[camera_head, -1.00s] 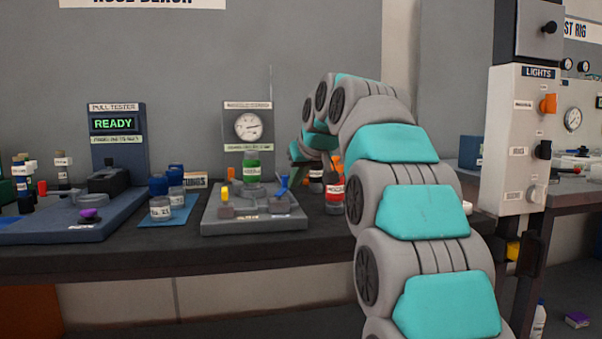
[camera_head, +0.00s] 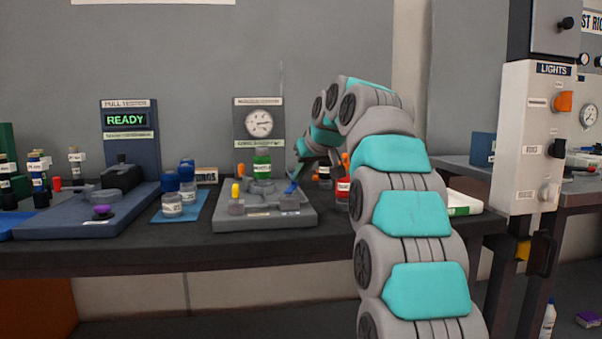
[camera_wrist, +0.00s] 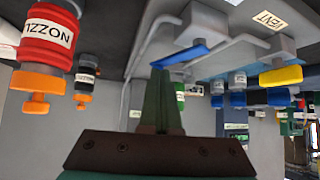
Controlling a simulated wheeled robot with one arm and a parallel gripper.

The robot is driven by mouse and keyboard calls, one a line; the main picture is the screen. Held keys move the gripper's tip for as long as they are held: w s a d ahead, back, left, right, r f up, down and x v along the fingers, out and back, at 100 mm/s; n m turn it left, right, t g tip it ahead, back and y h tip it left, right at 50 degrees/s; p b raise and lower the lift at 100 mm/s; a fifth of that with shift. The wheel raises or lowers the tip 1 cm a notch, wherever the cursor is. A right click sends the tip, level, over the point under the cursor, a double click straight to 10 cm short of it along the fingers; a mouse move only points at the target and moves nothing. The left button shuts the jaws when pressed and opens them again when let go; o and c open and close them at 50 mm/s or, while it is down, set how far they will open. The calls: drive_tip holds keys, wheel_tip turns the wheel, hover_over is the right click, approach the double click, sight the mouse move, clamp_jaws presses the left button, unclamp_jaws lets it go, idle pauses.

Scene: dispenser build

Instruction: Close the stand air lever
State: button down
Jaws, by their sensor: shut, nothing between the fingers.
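The grey test stand (camera_head: 265,220) is on the bench, with a gauge panel (camera_head: 259,125) behind it. Its blue lever (camera_head: 293,187) is on the right side and leans up to the right. Its yellow lever (camera_head: 236,190) stands upright on the left. In the wrist view, which is upside down, the blue lever (camera_wrist: 180,55) lies just beyond my gripper's tips, and the yellow lever (camera_wrist: 281,75) is off to the right by a VENT label. My gripper (camera_wrist: 163,75) is shut and empty, at or very near the blue lever; contact is unclear. The "air" label is not readable.
A green-labelled container (camera_head: 262,165) stands on the stand. A red NOZZLE bottle (camera_wrist: 48,37) is close beside my gripper. The pull tester (camera_head: 90,210) and several blue-capped jars are to the left. A LIGHTS panel (camera_head: 522,135) stands at the right.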

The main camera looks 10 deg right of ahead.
drive_tip(key=shift+w+a+r+p, duration=0.15)
drive_tip(key=shift+w+a+p, duration=0.35)
drive_tip(key=shift+a, duration=0.1)
drive_tip(key=shift+s+d, duration=0.1)
drive_tip(key=shift+s+d+b, duration=0.55)
drive_tip(key=shift+s+b, duration=0.05)
drive_tip(key=shift+s, duration=0.3)
drive_tip(key=s+d, duration=0.1)
drive_tip(key=s+b, duration=0.1)
drive_tip(key=shift+s+d+f, duration=0.2)
drive_tip(key=shift+s+d, duration=0.15)
drive_tip(key=shift+d, duration=0.05)
drive_tip(key=w+d+v, duration=0.1)
drive_tip(key=d+v, duration=0.1)
drive_tip(key=v, duration=0.7)
drive_tip(key=s+a+f+m+g, duration=0.1)
drive_tip(key=s+a+f+g, duration=0.2)
drive_tip(key=s+f, duration=0.6)
drive_tip(key=s+a+f+g, duration=0.2)
drive_tip(key=s+f+g, duration=0.1)
drive_tip(key=s+f, duration=0.65)
drive_tip(key=s+d+f+m+g+h, duration=0.2)
drive_tip(key=s+f+g, duration=0.3)
drive_tip(key=s+f, duration=1.9)
drive_tip(key=s, duration=0.3)
drive_tip(key=shift+h+p, duration=0.3)
